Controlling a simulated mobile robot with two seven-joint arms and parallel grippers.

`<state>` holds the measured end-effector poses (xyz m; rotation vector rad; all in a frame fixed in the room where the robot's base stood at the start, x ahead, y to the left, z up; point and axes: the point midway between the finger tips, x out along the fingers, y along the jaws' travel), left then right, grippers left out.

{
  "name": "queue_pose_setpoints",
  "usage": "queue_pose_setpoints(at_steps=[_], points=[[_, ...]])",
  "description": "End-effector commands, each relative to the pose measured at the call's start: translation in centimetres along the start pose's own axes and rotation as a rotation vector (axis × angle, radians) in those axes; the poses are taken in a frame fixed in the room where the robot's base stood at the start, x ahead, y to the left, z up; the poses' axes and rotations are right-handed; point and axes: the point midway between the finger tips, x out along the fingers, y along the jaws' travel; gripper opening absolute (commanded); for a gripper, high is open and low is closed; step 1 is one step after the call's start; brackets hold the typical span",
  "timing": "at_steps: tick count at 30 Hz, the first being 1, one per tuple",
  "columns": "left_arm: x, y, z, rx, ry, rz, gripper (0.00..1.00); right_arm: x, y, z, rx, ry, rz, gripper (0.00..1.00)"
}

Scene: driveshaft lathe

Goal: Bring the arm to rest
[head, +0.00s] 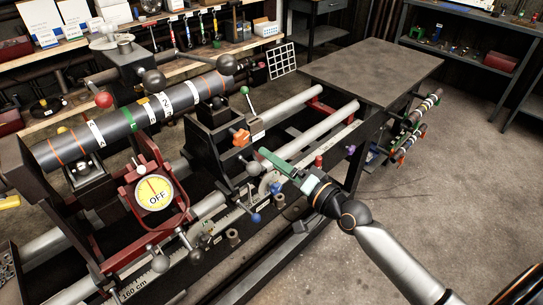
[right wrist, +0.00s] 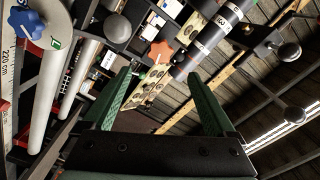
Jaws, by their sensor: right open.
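My right arm comes in from the bottom right of the head view. Its green-fingered gripper (head: 268,160) is over the front rails of the lathe, to the right of the tailstock (head: 218,130). In the right wrist view the two green fingers (right wrist: 164,95) stand wide apart with nothing between them. The black driveshaft (head: 130,118), banded with orange, green and white labels, lies in the lathe, left of the gripper and apart from it. It also shows at the top of the right wrist view (right wrist: 212,38). My left gripper is not in view.
The lathe has a yellow OFF dial (head: 154,192), ball-ended levers, an orange knob (head: 240,137) and silver rails (head: 305,143) near my gripper. A bare dark tabletop (head: 372,65) stands behind right. More shafts (head: 414,122) sit on a side rack. The floor at right is clear.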

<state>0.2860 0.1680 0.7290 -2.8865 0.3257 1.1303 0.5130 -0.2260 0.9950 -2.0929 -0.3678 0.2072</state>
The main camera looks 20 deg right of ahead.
Motion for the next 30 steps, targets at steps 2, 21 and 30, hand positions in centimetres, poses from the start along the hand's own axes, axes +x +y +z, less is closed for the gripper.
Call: queue_pose_setpoints(at_steps=[2,21,30], points=[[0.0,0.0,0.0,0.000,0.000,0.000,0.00,0.0,0.0,0.0,0.000,0.000,0.000,0.91],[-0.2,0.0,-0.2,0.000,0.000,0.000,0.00,-14.0,13.8,20.5,-0.667,-0.433,0.416,0.91],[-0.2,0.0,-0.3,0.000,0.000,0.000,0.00,-19.4,15.6,25.0,-0.872,-0.605,0.479,0.91]])
